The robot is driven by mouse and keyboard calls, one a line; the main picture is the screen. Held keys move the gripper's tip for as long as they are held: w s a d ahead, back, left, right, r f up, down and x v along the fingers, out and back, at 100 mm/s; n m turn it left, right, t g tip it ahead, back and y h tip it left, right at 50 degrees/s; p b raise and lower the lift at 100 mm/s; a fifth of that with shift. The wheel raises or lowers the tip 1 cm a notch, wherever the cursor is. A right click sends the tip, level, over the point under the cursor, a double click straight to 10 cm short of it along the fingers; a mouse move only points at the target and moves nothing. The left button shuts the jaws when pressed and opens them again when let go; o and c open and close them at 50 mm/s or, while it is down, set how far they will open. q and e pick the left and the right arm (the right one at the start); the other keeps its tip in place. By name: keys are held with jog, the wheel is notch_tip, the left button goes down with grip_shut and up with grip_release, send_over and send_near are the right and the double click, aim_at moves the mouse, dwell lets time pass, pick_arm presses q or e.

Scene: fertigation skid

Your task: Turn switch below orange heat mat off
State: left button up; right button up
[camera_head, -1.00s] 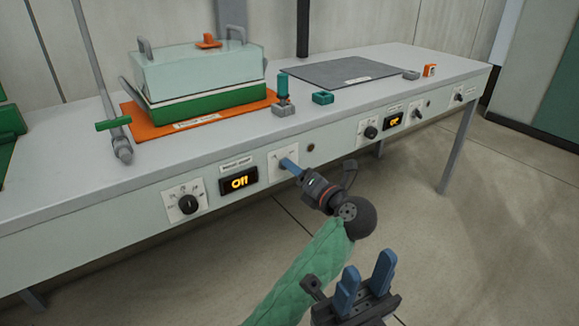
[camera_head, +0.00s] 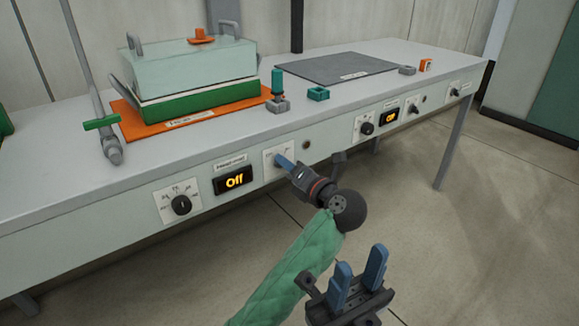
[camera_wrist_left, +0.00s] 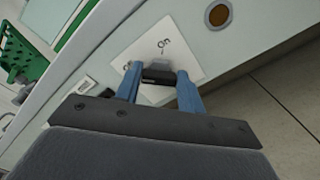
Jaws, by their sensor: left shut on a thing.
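The orange heat mat (camera_head: 130,124) lies on the bench under a green and pale box. Below it, on the bench's front panel, the switch plate (camera_head: 270,159) sits right of a lit display (camera_head: 233,180) reading "Off". My left gripper (camera_head: 284,161) is at this plate and hides the switch in the head view. In the left wrist view the dark switch knob (camera_wrist_left: 158,73) is between my blue fingers, with "On" lettering above it; my left gripper is shut on it. My right gripper (camera_head: 360,264) is open and empty, low in front of the bench.
A dial (camera_head: 181,205) sits left of the display. A second dial (camera_head: 367,128), lit display (camera_head: 390,117) and switch (camera_head: 413,107) are farther right, below a grey mat (camera_head: 337,68). A round dark button-like fitting (camera_head: 306,145) is beside the plate. Floor in front is clear.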

pick_arm(q)
jog(key=shift+n, duration=0.6)
jog(key=shift+c, duration=0.2)
jog(key=o, duration=1)
jog(key=shift+m, duration=0.4)
